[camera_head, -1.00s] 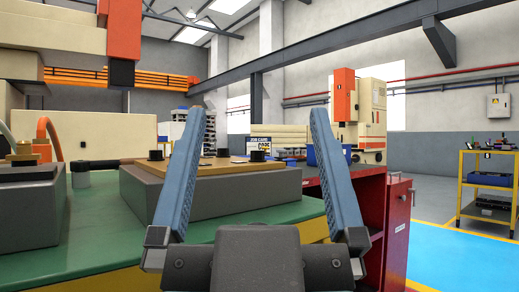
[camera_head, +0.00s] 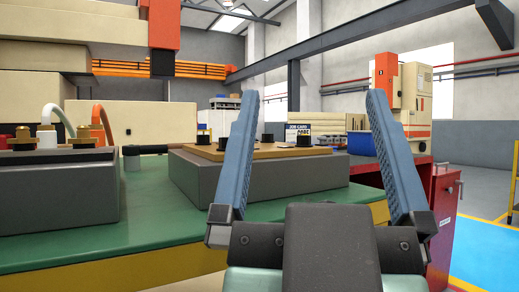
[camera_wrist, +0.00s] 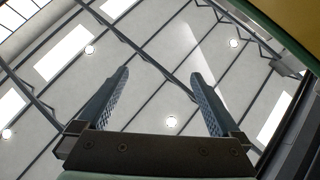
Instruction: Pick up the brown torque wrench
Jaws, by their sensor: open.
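A thin dark, brownish rod (camera_head: 154,149) lies level behind the gap between two grey blocks on the green-topped table (camera_head: 150,240). It may be the torque wrench, but it is too small to be sure. My gripper (camera_head: 313,94) is open and empty, its two blue fingers pointing up in front of the right-hand grey block (camera_head: 260,182), to the right of the rod. The wrist view shows the open gripper (camera_wrist: 159,74) against the ceiling, with no wrench in sight.
The left grey block (camera_head: 60,205) carries brass fittings and hoses. A brown plate (camera_head: 255,152) with black knobs tops the right block. A red cabinet (camera_head: 440,205) with a blue bin (camera_head: 361,143) stands to the right. An orange-and-beige machine part (camera_head: 162,30) hangs at upper left.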

